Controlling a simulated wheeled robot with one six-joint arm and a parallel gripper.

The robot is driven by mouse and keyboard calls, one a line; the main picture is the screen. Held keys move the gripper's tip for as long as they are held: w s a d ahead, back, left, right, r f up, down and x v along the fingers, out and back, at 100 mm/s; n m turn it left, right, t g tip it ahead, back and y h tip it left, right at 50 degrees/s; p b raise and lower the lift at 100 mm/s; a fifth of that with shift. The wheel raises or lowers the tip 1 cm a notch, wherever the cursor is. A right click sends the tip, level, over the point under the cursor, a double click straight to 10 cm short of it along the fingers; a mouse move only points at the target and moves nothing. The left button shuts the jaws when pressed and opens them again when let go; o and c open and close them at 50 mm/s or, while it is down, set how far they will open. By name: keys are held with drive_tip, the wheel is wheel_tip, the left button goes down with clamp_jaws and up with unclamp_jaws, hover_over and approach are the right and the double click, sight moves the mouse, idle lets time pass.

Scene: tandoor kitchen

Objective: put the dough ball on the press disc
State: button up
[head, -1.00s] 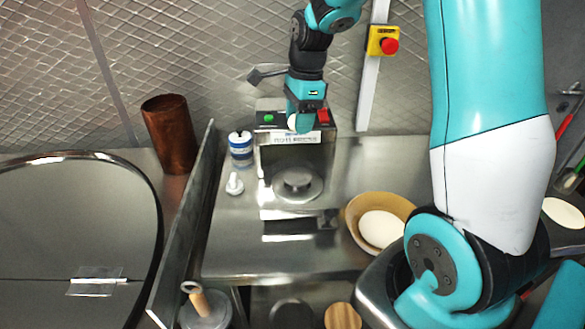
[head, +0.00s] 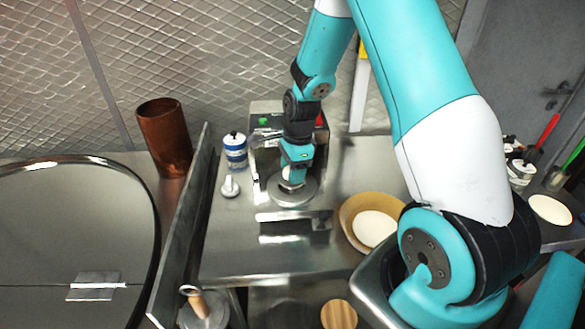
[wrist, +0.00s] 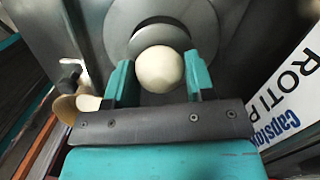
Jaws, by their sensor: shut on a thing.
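The dough ball (wrist: 160,69) is pale and round, between the two teal fingers of my gripper (wrist: 160,80) in the wrist view. My gripper (head: 292,180) is shut on it and points down over the press disc (head: 304,195) in the head view. The ball (head: 287,174) is mostly hidden there by the gripper. The round grey metal disc (wrist: 145,38) shows just behind the ball in the wrist view. I cannot tell whether the ball touches the disc.
The press body (head: 264,120) stands behind the disc, with its label (wrist: 290,100) at right in the wrist view. A blue-and-white jar (head: 235,152) and a small white knobbed object (head: 230,187) stand to the left. A bowl (head: 348,212) sits at right.

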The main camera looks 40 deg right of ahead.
drive_tip(key=shift+f, duration=0.2)
drive_tip(key=o, duration=0.6)
drive_tip(key=shift+r, duration=0.1)
